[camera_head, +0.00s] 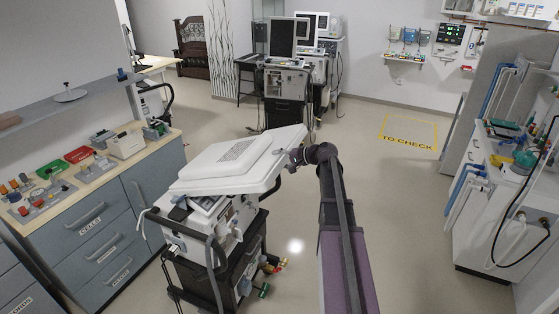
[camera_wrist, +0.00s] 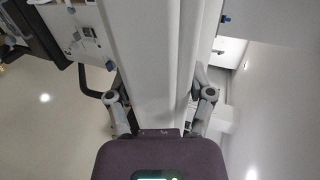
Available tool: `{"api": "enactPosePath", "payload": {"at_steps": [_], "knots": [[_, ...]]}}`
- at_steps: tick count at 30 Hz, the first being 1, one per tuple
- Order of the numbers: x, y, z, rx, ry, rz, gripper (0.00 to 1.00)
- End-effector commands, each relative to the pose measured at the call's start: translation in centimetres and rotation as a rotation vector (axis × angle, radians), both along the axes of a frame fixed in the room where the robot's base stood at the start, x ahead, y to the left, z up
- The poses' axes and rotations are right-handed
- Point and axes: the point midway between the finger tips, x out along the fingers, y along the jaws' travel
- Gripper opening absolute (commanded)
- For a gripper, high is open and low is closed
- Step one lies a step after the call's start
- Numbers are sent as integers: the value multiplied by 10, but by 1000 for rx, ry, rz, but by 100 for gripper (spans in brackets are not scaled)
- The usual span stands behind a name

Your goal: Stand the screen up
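The screen (camera_head: 236,160) is a broad white panel on top of the nearest ventilator (camera_head: 207,220). It lies nearly flat, slightly tilted, with its pale back upward. My gripper (camera_head: 297,157) is at the panel's right edge. In the wrist view the screen (camera_wrist: 155,60) runs edge-on between the two fingers of my gripper (camera_wrist: 158,82), one on each side. The fingers are spread wide around it. The fingertips are partly hidden, so I cannot tell whether both press on it.
A counter with drawers (camera_head: 92,238) stands left of the ventilator, holding small items. Other ventilators with upright screens (camera_head: 282,38) stand at the back. A white equipment unit (camera_head: 500,215) is at the right. The floor around the yellow "TO CHECK" mark (camera_head: 408,132) is clear.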

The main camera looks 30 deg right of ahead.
Motion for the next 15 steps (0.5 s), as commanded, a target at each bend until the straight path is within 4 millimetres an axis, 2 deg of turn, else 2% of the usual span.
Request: {"api": "enactPosePath", "payload": {"at_steps": [8,15], "knots": [[0,0,2,0,0,1,7],[4,3,13,1,-1,0,7]]}}
